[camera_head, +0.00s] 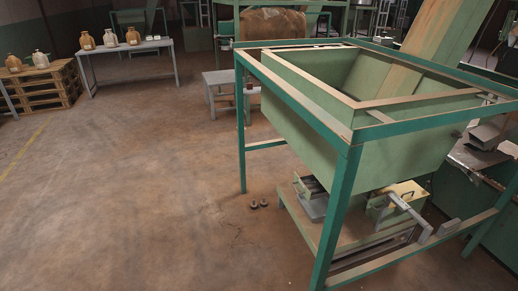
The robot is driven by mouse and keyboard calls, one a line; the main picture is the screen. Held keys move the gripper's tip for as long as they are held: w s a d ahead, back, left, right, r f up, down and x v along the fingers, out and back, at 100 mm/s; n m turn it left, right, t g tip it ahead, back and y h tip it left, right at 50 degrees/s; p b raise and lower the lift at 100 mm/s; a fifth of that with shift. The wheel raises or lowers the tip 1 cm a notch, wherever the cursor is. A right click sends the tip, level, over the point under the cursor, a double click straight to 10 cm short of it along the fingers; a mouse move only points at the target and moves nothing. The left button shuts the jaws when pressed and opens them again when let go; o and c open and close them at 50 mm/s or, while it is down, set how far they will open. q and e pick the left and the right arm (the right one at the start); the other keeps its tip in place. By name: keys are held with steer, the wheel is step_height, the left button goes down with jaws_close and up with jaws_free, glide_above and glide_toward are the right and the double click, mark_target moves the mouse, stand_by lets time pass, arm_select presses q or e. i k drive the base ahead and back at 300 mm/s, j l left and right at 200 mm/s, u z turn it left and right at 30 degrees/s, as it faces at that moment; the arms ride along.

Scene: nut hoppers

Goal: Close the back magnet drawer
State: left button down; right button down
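The green nut hopper (405,150) stands in a teal frame on the right. Under it, on a low base, is a green housing with a pale top (400,193). A grey bar with a handle (410,212) sticks out from it toward the lower right. I cannot tell which of these is the back magnet drawer or how far either is open. Neither of my grippers shows.
Two small dark round pieces (259,204) lie on the floor beside the frame. A grey bench (222,83) stands behind the hopper. A table with jars (130,49) and a wooden pallet stack (42,88) are at the back left. The left floor is clear.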

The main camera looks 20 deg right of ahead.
mark_target(306, 190)
steer(key=i+j+z, duration=0.1)
steer(key=i+z, duration=0.25)
steer(key=i+j+z, duration=0.2)
steer(key=i+z, duration=0.15)
steer(key=i, duration=0.2)
steer(key=i+j+z, duration=0.35)
steer(key=i+l, duration=0.05)
